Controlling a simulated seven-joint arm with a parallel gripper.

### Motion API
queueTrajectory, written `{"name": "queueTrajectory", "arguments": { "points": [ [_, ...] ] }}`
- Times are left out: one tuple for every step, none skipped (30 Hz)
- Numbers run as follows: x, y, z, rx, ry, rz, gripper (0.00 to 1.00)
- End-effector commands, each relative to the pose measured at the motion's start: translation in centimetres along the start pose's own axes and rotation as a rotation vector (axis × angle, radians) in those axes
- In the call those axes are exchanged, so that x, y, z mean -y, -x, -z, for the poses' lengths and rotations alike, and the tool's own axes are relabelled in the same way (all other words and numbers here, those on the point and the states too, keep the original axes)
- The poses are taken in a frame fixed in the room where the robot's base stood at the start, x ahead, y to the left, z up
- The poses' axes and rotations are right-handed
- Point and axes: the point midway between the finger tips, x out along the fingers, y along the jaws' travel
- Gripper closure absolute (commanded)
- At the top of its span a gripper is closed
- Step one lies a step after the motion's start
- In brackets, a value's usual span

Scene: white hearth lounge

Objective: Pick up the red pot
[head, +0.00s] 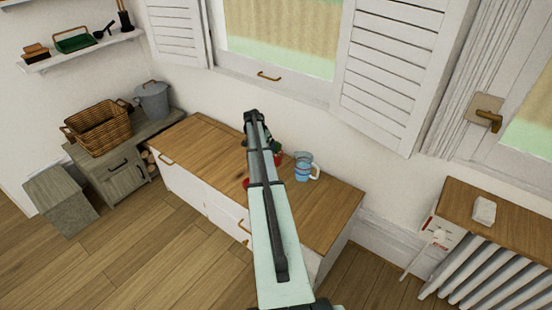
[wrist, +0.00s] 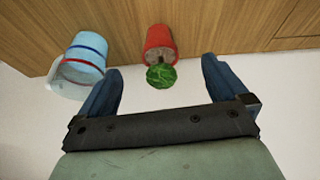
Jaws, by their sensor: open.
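The red pot (wrist: 159,37) holds a round green plant (wrist: 161,76) and stands on the wooden counter top. In the head view the red pot (head: 279,159) shows only in part, behind my arm, near the wall. My gripper (wrist: 162,66) is open and empty. In the wrist view its two dark blue fingers are spread, with the plant between them in the picture and the pot just past their tips. No contact shows. In the head view I cannot make out the fingers.
A blue striped jug (wrist: 82,56) stands close beside the pot; it also shows in the head view (head: 304,167). A small red thing (head: 246,183) shows left of my arm. The counter's left part (head: 195,140) is clear. A wicker basket (head: 98,127) stands further left.

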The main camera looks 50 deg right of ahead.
Motion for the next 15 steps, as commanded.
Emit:
{"name": "queueTrajectory", "arguments": {
  "points": [
    [-0.2, 0.3, 1.9, -0.012, -0.024, 0.001, 0.0],
    [-0.3, 0.5, 2.6, -0.017, -0.035, 0.001, 0.0],
    [-0.5, 0.7, 3.4, -0.023, -0.047, 0.002, 0.0],
    [-0.7, 0.8, 3.8, -0.026, -0.054, 0.002, 0.0],
    [-0.8, 0.8, 4.1, -0.028, -0.059, 0.002, 0.0],
    [-0.9, 0.8, 4.4, -0.03, -0.063, 0.002, 0.0],
    [-0.9, 0.7, 4.5, -0.031, -0.065, 0.002, 0.0],
    [-0.9, 0.6, 4.5, -0.031, -0.066, 0.002, 0.0],
    [-0.9, 0.3, 4.6, -0.031, -0.066, 0.002, 0.0],
    [-0.9, 0.1, 4.5, -0.031, -0.066, 0.002, 0.0],
    [-0.9, -0.2, 4.5, -0.031, -0.066, 0.002, 0.0],
    [-0.9, -0.7, 4.5, -0.031, -0.065, 0.002, 0.0],
    [-0.8, -1.1, 4.5, -0.031, -0.065, 0.002, 0.0],
    [-0.8, -1.6, 4.5, -0.03, -0.065, 0.002, 0.0],
    [-0.8, -2.2, 4.5, -0.03, -0.064, 0.002, 0.0]
  ]
}}
